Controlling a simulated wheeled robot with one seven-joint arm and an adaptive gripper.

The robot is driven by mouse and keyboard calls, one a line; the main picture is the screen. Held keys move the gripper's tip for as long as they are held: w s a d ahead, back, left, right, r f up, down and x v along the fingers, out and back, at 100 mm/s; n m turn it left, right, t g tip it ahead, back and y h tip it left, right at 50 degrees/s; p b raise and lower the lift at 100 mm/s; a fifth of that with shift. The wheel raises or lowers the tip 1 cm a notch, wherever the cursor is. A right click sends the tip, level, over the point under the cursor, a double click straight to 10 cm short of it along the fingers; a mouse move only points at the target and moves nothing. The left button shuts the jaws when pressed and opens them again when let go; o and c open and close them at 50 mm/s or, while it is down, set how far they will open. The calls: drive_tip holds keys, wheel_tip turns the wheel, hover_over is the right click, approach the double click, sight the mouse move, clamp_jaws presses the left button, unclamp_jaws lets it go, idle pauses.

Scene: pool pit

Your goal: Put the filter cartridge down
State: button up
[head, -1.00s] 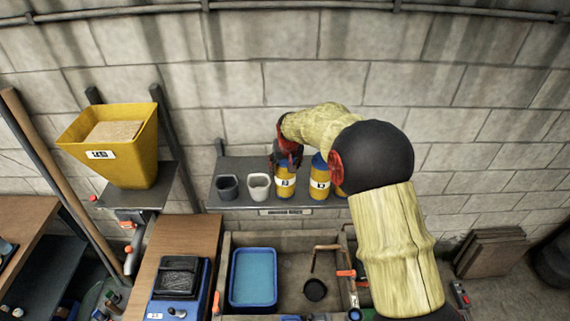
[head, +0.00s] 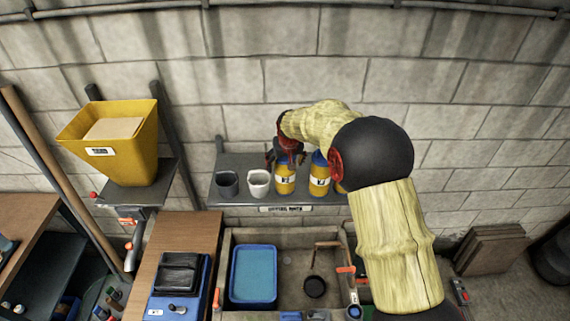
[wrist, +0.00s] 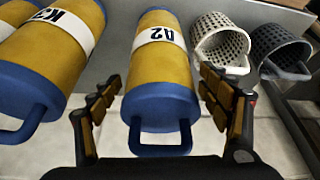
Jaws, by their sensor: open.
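The filter cartridge (head: 285,182) stands upright on the grey wall shelf (head: 240,202), below my gripper (head: 287,158). It is yellow with blue ends and a white label. In the wrist view the cartridge (wrist: 162,72) is labelled A2, with its blue handle towards the camera. My gripper (wrist: 160,92) is open, one finger on each side of the cartridge, with visible gaps on both sides. In the head view the gripper hides the cartridge's top.
A similar cartridge (head: 319,183) stands to the right, with another partly hidden behind my arm. A white perforated cup (head: 259,184) and a grey one (head: 227,184) stand to the left. Below is a basin with a blue tray (head: 234,275).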

drive_tip(key=shift+s+r, duration=0.1)
drive_tip(key=shift+r, duration=0.5)
drive_tip(key=b+v, duration=0.3)
drive_tip(key=v, duration=0.8)
